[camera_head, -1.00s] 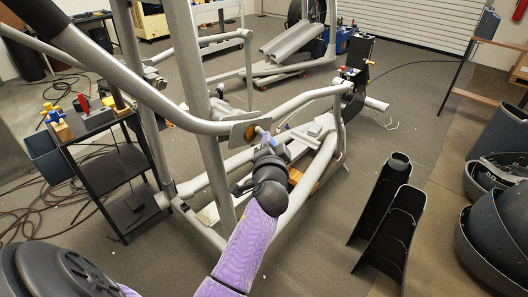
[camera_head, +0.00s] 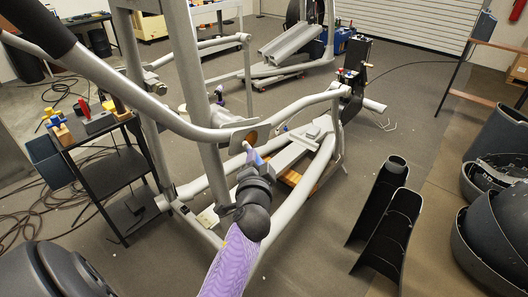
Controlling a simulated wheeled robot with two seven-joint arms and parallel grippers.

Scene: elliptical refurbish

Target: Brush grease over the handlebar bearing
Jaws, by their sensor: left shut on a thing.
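The handlebar bearing (camera_head: 252,137) is a brown-orange disc in a grey plate at the lower end of the long silver handlebar (camera_head: 150,100), near the middle of the view. My left gripper (camera_head: 254,164) is just below the bearing, on the purple arm rising from the bottom. It is shut on a small brush (camera_head: 247,148) with a pale tip and a bluish part. The tip is close under the bearing's lower left edge; I cannot tell whether it touches. The finger gap is mostly hidden by the gripper's dark wrist. My right gripper is not in view.
The silver machine frame (camera_head: 213,165) stands around the gripper, with an upright post just left. A black cart (camera_head: 110,165) with tools on top stands at the left. Dark curved covers (camera_head: 385,215) stand on the floor at right, beside large dark shells (camera_head: 500,190).

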